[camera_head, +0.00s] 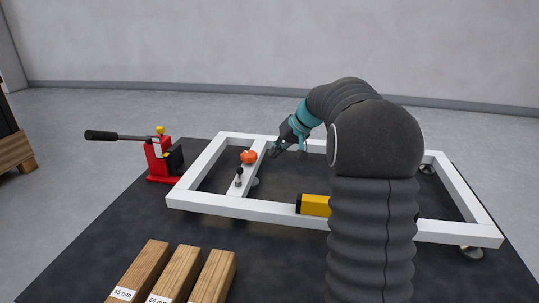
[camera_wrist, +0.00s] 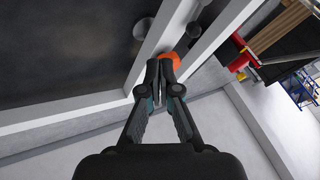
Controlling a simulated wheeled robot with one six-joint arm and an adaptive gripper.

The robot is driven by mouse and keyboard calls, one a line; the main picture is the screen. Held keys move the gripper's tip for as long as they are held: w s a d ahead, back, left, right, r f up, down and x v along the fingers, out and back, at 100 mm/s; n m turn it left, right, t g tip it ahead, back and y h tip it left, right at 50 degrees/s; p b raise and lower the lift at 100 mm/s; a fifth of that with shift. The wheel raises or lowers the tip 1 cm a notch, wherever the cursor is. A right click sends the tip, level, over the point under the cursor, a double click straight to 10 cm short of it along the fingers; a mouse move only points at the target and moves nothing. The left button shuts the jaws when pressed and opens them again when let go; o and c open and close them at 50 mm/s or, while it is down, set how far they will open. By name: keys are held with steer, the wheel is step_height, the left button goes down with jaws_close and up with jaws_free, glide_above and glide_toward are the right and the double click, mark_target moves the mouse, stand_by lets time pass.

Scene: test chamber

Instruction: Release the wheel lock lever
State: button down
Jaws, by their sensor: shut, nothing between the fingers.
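An orange knob-like part (camera_head: 249,157) sits on the crossbar (camera_head: 258,150) of a white frame. A small black-topped lever (camera_head: 239,176) stands on the same crossbar, nearer the camera. I cannot tell which of these is the wheel lock lever. My gripper (camera_head: 277,148) is shut and empty, just right of the orange part in the head view. In the wrist view my gripper (camera_wrist: 158,62) points at the orange part (camera_wrist: 173,58), which shows partly behind the fingertips. Whether they touch I cannot tell.
The white frame (camera_head: 200,203) lies over a dark mat. A red pump (camera_head: 158,160) with a long black-gripped handle stands at left. Wooden blocks (camera_head: 175,275) with size labels lie in front. A yellow-and-black part (camera_head: 314,205) is at the frame's near side, partly hidden by my arm.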

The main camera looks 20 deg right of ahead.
mark_target(239, 176)
steer(key=x, duration=0.3)
steer(key=a+x, duration=0.1)
steer(key=x, duration=0.2)
steer(key=r+b+x, duration=0.1)
steer(key=x, duration=0.2)
steer(key=shift+a+f, duration=0.15)
steer(key=shift+a, duration=0.3)
steer(key=shift+w+a, duration=0.2)
steer(key=shift+a, duration=0.6)
steer(key=shift+a, duration=0.15)
